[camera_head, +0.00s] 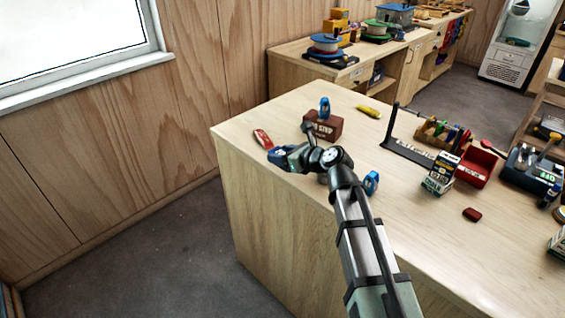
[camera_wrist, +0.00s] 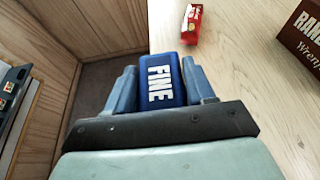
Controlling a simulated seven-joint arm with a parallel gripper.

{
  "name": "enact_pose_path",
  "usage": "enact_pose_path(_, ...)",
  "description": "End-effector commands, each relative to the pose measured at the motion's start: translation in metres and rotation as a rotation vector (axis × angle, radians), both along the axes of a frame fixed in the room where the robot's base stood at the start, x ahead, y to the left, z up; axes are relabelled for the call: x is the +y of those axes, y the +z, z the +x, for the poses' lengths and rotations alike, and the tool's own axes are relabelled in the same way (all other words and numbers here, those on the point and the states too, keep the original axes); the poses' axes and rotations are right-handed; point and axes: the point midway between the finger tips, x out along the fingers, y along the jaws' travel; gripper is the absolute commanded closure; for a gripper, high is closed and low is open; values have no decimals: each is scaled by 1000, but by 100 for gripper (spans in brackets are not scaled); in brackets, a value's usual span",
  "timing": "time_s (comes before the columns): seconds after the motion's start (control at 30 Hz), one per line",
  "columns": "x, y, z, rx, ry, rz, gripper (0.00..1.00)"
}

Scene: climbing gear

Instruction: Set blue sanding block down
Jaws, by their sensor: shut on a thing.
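The blue sanding block (camera_wrist: 163,82), with "FINE" in white letters, is between the two grey-blue fingers of my gripper (camera_wrist: 160,88) in the wrist view. The gripper is shut on it. In the head view my gripper (camera_head: 279,156) is at the left edge of the wooden workbench (camera_head: 240,131), and a blue bit of the block shows there. In the wrist view the bench edge runs beside and behind the block, with floor seen to its left. I cannot tell whether the block touches the bench top.
A red packet (camera_head: 262,138) lies just beyond the gripper. A brown box (camera_head: 323,127) with a blue item (camera_head: 325,107) on top stands to its right. Another blue item (camera_head: 371,183) is right of my arm. A yellow object (camera_head: 368,111) lies farther back. Bare bench lies between these.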

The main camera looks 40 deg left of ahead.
Motion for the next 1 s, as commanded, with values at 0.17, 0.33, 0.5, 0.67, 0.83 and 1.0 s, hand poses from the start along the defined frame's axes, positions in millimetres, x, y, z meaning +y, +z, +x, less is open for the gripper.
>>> enact_pose_path(0.17, 0, -21, 0, 2, 0, -2, 77)
enact_pose_path(0.33, 0, -31, 0, 1, 0, -1, 77)
enact_pose_path(0.5, 0, -30, 0, 1, 0, -1, 77)
enact_pose_path(0.67, 0, -33, 0, 1, 0, -1, 77)
enact_pose_path(0.83, 0, -33, 0, 0, 0, -1, 36)
enact_pose_path(1.0, 0, -33, 0, 0, 0, -1, 36)
